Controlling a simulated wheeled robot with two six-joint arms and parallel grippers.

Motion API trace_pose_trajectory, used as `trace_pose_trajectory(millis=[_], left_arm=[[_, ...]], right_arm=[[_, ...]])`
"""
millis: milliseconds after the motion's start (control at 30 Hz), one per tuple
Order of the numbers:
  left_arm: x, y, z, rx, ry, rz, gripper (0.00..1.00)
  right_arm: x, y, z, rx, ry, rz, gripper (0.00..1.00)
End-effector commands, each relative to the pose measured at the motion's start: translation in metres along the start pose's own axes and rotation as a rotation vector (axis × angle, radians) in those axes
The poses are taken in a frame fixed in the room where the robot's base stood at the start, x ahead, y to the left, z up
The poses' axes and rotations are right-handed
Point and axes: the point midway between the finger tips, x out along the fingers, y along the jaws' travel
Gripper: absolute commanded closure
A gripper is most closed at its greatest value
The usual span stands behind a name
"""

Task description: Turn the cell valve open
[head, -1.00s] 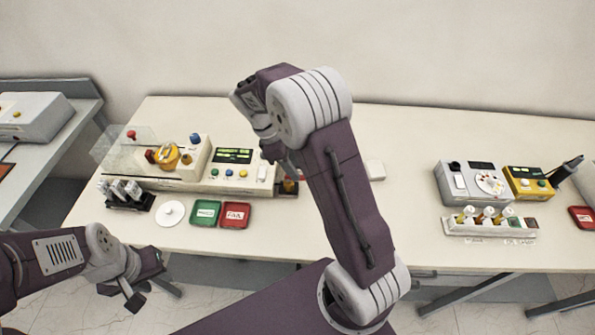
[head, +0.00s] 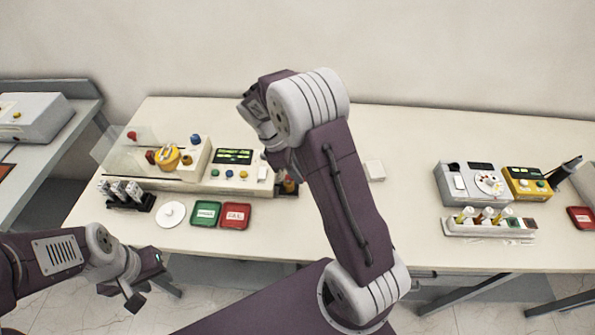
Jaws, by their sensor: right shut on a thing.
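The cream cell unit (head: 215,184) stands at the back left of the bench, with a blue knob (head: 195,140), a red knob (head: 132,135) and an orange round part (head: 166,157). I cannot tell for sure which part is the cell valve. A small amber and red piece (head: 289,184) sits at the unit's right end. My right arm's end reaches down just above this piece. My right gripper's fingers are hidden behind the arm, and so is what they are shut on. My left gripper (head: 121,295) is open and empty, low in front of the bench.
Green (head: 206,213) and red (head: 236,215) trays, a white disc (head: 171,214) and a dark vial rack (head: 140,203) lie along the left front. Grey (head: 465,183) and yellow (head: 526,184) devices and a tube rack (head: 489,225) stand at the right.

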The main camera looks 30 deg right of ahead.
Motion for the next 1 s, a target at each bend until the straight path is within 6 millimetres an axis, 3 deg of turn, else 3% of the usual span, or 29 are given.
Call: trace_pose_trajectory(millis=[500, 1000], left_arm=[[-0.045, 0.001, -0.005, 0.0, 0.0, 0.0, 0.64], [-0.073, 0.001, -0.008, 0.0, 0.0, 0.0, 0.64]], right_arm=[[-0.005, -0.009, -0.001, 0.372, 0.001, -0.155, 1.0], [-0.007, -0.018, -0.008, 0.813, 0.003, -0.336, 1.0]])
